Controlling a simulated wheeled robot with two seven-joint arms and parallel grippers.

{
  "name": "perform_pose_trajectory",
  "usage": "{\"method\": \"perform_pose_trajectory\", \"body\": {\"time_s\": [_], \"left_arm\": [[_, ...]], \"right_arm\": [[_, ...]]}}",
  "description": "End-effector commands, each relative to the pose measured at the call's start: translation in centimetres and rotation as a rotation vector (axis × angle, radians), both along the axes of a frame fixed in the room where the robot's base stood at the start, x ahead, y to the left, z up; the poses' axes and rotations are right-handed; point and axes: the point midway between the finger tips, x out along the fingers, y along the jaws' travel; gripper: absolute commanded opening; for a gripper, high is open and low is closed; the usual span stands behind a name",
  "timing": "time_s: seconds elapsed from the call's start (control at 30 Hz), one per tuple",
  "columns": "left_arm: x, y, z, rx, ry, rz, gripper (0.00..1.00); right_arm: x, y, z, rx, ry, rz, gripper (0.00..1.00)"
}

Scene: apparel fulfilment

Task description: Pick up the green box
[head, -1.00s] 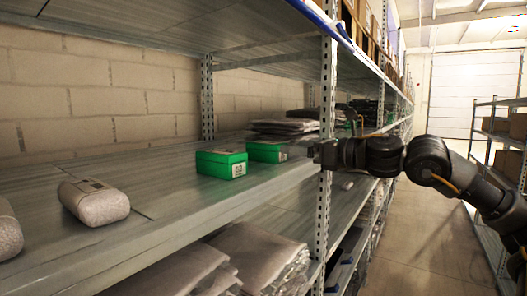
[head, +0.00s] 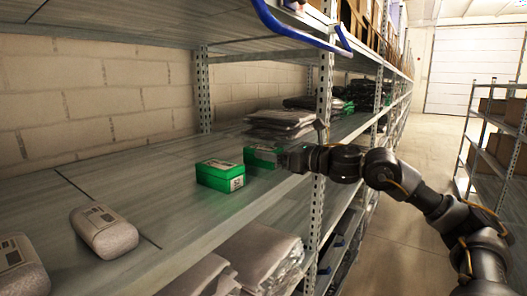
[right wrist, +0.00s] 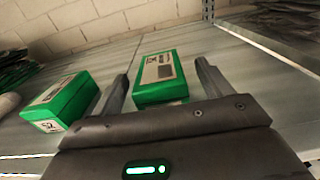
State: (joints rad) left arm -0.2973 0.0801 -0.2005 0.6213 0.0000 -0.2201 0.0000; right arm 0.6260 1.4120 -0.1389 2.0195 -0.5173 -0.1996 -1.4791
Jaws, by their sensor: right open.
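Two green boxes with white labels sit on the middle shelf. The nearer green box (head: 220,174) is left of my right gripper; it also shows at the left in the right wrist view (right wrist: 62,102). The farther green box (head: 260,156) is directly in front of my right gripper (head: 284,159), which partly hides it in the head view. In the right wrist view this box (right wrist: 160,78) appears between the two open fingers of my gripper (right wrist: 162,82). The fingers hold nothing; whether they touch the box I cannot tell. My left gripper is not in view.
The shelf (head: 150,185) has a rack post (head: 323,110) close to my right arm. Grey packs (head: 280,120) lie behind the boxes, grey rounded parcels (head: 104,230) at the left. Bagged items (head: 262,255) fill the shelf below. The aisle (head: 410,220) is clear.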

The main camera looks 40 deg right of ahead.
Motion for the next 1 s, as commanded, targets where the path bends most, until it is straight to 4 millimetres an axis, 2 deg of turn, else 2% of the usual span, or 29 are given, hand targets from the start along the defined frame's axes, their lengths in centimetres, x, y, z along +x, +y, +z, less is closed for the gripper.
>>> {"method": "perform_pose_trajectory", "body": {"time_s": [0.03,0.2,0.33,0.57,0.93,1.0], "left_arm": [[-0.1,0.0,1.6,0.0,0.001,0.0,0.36],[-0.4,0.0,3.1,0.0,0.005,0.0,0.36],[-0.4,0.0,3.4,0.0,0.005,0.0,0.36],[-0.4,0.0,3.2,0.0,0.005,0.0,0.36],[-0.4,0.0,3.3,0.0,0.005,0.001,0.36],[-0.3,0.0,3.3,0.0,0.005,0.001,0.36]], "right_arm": [[0.7,0.4,0.9,0.006,-0.001,0.005,0.78],[2.8,1.0,0.6,0.003,0.0,0.004,0.78],[3.6,1.2,0.3,-0.001,0.001,0.003,0.78],[3.7,1.3,0.1,-0.003,0.001,0.002,0.78],[3.7,1.3,0.1,-0.002,0.001,0.003,0.31],[3.7,1.3,0.1,-0.002,0.001,0.003,0.3]]}}
